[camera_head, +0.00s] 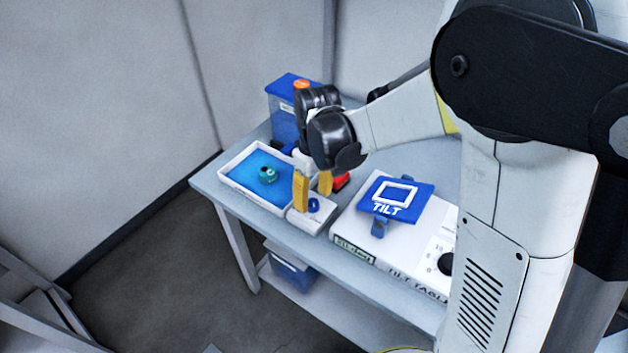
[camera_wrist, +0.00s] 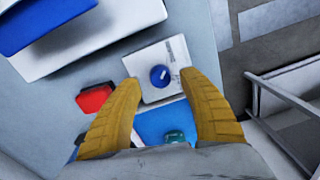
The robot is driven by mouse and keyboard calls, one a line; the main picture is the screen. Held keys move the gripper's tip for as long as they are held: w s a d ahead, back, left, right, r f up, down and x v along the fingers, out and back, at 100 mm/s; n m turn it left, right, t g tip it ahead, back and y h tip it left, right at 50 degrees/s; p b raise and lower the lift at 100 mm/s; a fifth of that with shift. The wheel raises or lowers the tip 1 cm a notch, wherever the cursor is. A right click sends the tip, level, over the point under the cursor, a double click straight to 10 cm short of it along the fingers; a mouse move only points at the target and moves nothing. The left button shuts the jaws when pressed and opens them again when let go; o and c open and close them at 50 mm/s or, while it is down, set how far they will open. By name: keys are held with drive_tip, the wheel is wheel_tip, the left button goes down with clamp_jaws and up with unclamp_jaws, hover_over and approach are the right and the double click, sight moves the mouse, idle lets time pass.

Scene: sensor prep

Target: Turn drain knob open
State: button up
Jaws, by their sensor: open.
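The drain knob (camera_head: 313,205) is a small blue round knob on a white block (camera_head: 322,219) at the table's front edge. In the wrist view the knob (camera_wrist: 160,75) shows a white mark towards its upper right, and its block (camera_wrist: 148,57) lies beyond my fingertips. My gripper (camera_head: 313,198) has yellow fingers and points down over the block. In the wrist view my gripper (camera_wrist: 164,82) is open, with the knob between the fingertips in the picture. I cannot tell whether either finger touches it. Nothing is held.
A white tray (camera_head: 226,179) with blue liquid and a teal object (camera_head: 267,174) adjoins on the left. A blue-lidded container (camera_head: 283,125) stands behind. A red object (camera_head: 341,181) is close by the gripper. The tilt table (camera_head: 350,236) with its blue plate (camera_head: 420,193) stands to the right.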

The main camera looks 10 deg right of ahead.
sight(316, 202)
wheel_tip(316, 202, up, 10)
drive_tip(key=shift+d, duration=0.2)
drive_tip(key=shift+w, duration=0.1)
idle(0.3)
drive_tip(key=s+d+r+m+t, duration=0.2)
drive_tip(key=s+d+m+t, duration=0.1)
drive_tip(key=s, duration=0.4)
drive_tip(key=s+d+r+m+t, duration=0.2)
drive_tip(key=s+d+m+t, duration=0.2)
drive_tip(key=s+d, duration=0.2)
drive_tip(key=shift+s+d, duration=0.3)
drive_tip(key=shift+s, duration=0.35)
